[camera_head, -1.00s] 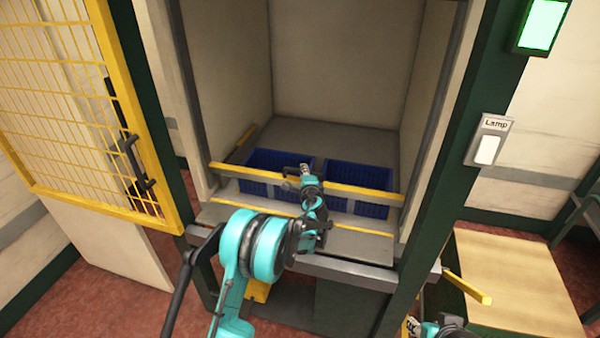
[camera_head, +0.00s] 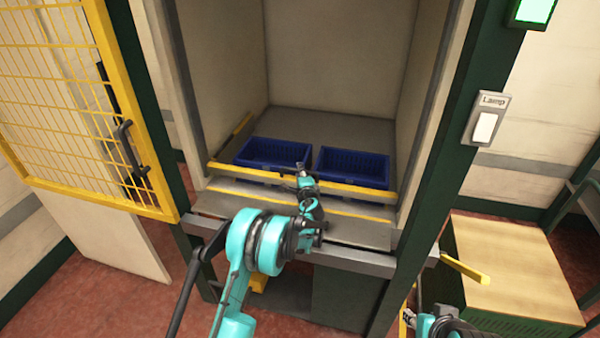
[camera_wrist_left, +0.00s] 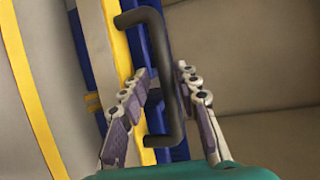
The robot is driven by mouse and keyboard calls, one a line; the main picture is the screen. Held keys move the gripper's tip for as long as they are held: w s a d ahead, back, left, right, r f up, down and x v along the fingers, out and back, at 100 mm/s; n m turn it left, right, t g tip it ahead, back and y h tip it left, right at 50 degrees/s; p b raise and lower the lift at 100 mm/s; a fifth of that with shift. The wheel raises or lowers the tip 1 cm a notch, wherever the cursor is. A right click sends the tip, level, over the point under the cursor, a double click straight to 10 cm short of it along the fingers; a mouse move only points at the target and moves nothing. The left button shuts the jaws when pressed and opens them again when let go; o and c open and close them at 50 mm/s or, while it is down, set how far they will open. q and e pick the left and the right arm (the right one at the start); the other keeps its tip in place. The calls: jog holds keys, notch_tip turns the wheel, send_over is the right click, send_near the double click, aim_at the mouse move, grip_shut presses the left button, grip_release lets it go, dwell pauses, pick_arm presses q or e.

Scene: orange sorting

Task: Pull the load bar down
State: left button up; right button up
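The load bar (camera_head: 350,188) is a yellow and grey bar across the front of the lift bay, in front of two blue crates. My left gripper (camera_head: 302,172) is at the middle of the bar in the head view. In the left wrist view the bar's dark U-shaped handle (camera_wrist_left: 167,62) stands between the two fingers of my left gripper (camera_wrist_left: 165,82), which look closed on its grip. My right gripper (camera_head: 408,318) is low at the right, small and partly cut off; its fingers are unclear.
Two blue crates (camera_head: 352,166) stand on the bay floor behind the bar. A yellow mesh gate (camera_head: 72,112) stands at the left. A lamp switch (camera_head: 486,122) and a green light (camera_head: 533,9) are on the right. A wooden-topped box (camera_head: 515,275) stands at lower right.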

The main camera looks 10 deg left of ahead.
pick_arm(q)
jog(key=shift+s+r, duration=0.1)
jog(key=shift+r, duration=0.05)
jog(key=v, duration=1.2)
